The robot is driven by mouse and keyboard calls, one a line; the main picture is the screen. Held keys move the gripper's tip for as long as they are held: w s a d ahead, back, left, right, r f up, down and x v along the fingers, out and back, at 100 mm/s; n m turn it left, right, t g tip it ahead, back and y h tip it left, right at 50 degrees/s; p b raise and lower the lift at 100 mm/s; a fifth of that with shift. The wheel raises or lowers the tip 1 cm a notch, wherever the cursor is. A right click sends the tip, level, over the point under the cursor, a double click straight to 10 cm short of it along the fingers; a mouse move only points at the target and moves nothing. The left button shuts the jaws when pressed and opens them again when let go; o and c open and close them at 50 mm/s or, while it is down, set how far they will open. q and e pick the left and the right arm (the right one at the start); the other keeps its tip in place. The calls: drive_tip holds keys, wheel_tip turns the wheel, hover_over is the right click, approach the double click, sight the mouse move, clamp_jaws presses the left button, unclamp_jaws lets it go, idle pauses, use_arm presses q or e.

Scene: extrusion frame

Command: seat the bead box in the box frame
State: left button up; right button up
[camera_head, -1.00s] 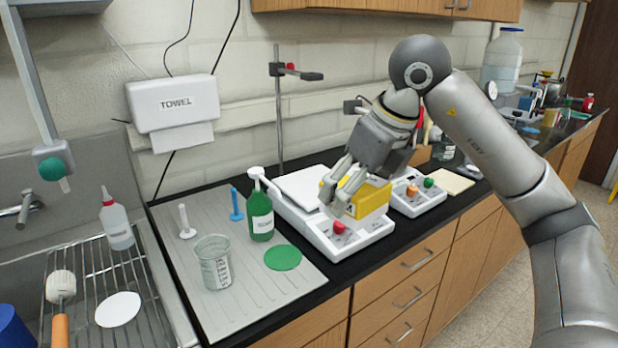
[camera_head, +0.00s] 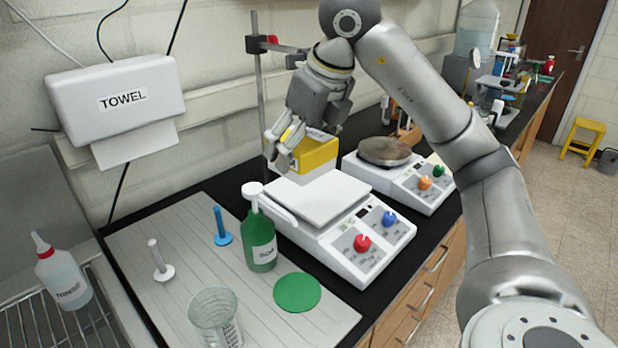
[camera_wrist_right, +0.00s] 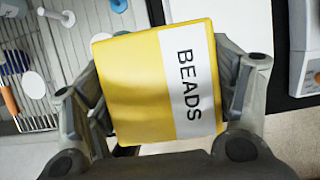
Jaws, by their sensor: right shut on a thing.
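The bead box (camera_head: 314,155) is a yellow box. Its white "BEADS" label is readable in the right wrist view (camera_wrist_right: 190,85). My right gripper (camera_head: 280,152) is shut on the box, and in the wrist view its fingers press two opposite sides. In the head view the box appears over the back edge of the white square plate of the nearer hotplate; its exact height is hard to tell. I cannot make out a box frame in either view. My left gripper is not in view.
The nearer hotplate (camera_head: 345,255) has red and blue knobs, and a second hotplate (camera_head: 413,187) stands to its right. A green soap bottle (camera_head: 262,240), a beaker (camera_head: 214,320) and a green disc (camera_head: 297,292) are on the left. A stand rod (camera_head: 260,90) rises behind.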

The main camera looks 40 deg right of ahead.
drive_tip(key=w+d+f, duration=0.2)
drive_tip(key=d, duration=0.1)
drive_tip(key=w+d+f+p, duration=0.1)
drive_tip(key=w+d+f, duration=0.1)
drive_tip(key=d+f, duration=0.1)
drive_tip(key=w+d+f, duration=0.3)
drive_tip(key=d, duration=0.1)
drive_tip(key=shift+w+f, duration=0.1)
drive_tip(key=shift+f, duration=0.1)
drive_tip(key=shift+w+d+f, duration=0.25)
drive_tip(key=shift+d+f, duration=0.15)
drive_tip(key=shift+f, duration=0.15)
wheel_tip(320, 180, down, 3)
drive_tip(key=shift+d+p, duration=0.15)
drive_tip(key=shift+p, duration=0.5)
drive_tip(key=shift+f, duration=0.2)
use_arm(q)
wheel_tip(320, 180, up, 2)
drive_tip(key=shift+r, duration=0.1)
use_arm(e)
drive_tip(key=shift+w, duration=0.1)
